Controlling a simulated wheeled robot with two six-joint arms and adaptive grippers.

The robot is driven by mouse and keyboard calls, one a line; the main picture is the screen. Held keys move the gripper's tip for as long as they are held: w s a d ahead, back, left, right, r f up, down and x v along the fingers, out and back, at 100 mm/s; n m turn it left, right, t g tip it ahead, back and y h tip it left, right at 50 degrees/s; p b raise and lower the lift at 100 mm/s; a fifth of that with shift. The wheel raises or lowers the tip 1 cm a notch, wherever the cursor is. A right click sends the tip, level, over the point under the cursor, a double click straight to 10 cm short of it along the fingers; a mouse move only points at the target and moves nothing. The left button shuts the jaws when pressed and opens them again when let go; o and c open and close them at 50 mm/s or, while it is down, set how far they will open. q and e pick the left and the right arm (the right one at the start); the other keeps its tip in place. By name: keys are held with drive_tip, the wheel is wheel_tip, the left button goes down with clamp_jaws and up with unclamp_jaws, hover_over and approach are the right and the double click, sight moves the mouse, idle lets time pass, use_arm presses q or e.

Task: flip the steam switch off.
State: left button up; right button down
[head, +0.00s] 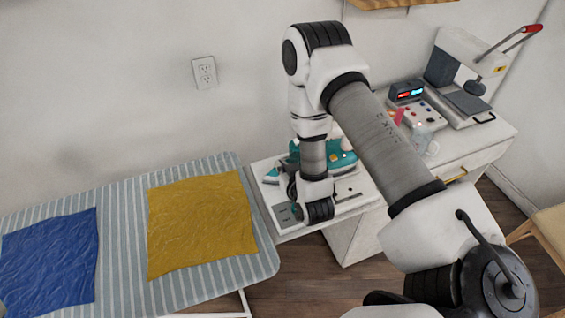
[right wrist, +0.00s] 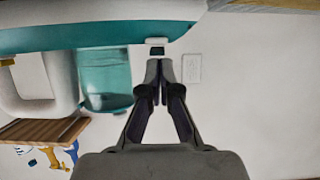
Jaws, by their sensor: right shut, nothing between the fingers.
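The steam station, a teal and white appliance (head: 343,158), stands on the white cabinet in the head view, partly hidden behind my right arm. In the right wrist view its teal and white body (right wrist: 60,37) fills the upper left, with a clear teal water tank (right wrist: 105,75). A small dark switch (right wrist: 156,51) in a white surround sits at its edge. My right gripper (right wrist: 158,66) is shut and empty, its fingertips just below the switch in that picture. I cannot tell whether they touch it. The switch's position is too small to read.
A striped ironing board (head: 212,266) with yellow (head: 200,225) and blue cloths (head: 50,262) lies to the left. A heat press (head: 465,75), a small display box (head: 407,91) and a clear jar (head: 421,140) stand on the cabinet at right. A wall outlet (head: 204,72) is behind.

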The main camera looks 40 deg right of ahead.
drive_tip(key=shift+f+b, duration=0.45)
drive_tip(key=shift+s+r, duration=0.15)
drive_tip(key=shift+r, duration=0.15)
drive_tip(key=shift+r+p, duration=0.45)
drive_tip(key=shift+p, duration=0.15)
drive_tip(key=shift+r, duration=0.25)
